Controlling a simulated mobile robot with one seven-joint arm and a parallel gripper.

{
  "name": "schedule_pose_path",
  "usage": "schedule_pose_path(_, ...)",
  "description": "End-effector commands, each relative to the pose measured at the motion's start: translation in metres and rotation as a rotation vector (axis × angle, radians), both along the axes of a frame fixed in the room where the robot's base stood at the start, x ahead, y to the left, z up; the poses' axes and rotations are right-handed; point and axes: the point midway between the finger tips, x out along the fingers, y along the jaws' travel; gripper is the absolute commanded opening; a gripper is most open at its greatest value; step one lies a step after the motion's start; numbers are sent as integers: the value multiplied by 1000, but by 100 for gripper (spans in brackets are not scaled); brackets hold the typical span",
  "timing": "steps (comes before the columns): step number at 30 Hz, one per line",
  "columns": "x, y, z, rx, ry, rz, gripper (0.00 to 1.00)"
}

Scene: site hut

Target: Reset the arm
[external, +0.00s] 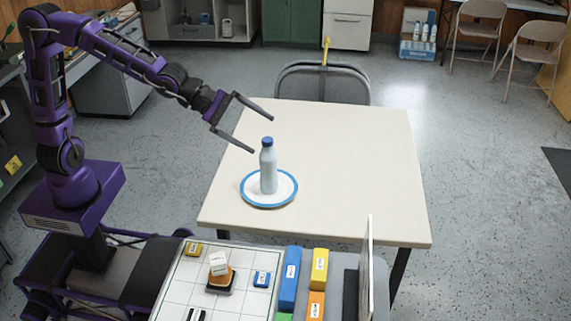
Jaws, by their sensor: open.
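My gripper (263,132) is open and empty, with its two long fingers apart. It hangs in the air over the left part of the cream table (345,150), above and behind the bottle in the picture. A pale bottle with a blue cap (268,168) stands upright on a white plate with a blue rim (285,197). The lower finger's tip shows just left of the bottle cap; I cannot tell how far apart they are in depth.
A chair (325,73) stands behind the table. In front is a gridded board (180,275) with small blocks, beside blue (290,278) and yellow (319,268) blocks and a thin upright panel (367,270). The table's right side is clear. Folding chairs (478,28) stand far right.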

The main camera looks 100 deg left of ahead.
Motion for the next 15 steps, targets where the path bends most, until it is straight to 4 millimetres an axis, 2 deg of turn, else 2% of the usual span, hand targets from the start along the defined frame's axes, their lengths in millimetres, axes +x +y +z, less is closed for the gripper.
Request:
schedule_pose_path(1, 0, -23, 6, 47, -16, -19, 100)
schedule_pose_path(3, 0, -50, 13, 91, -38, -36, 100)
schedule_pose_path(9, -8, -114, 23, 204, -88, -89, 100)
schedule_pose_path(12, -19, -136, 24, 314, -89, -126, 100)
schedule_pose_path(15, -37, -130, 26, 495, -44, -172, 100)
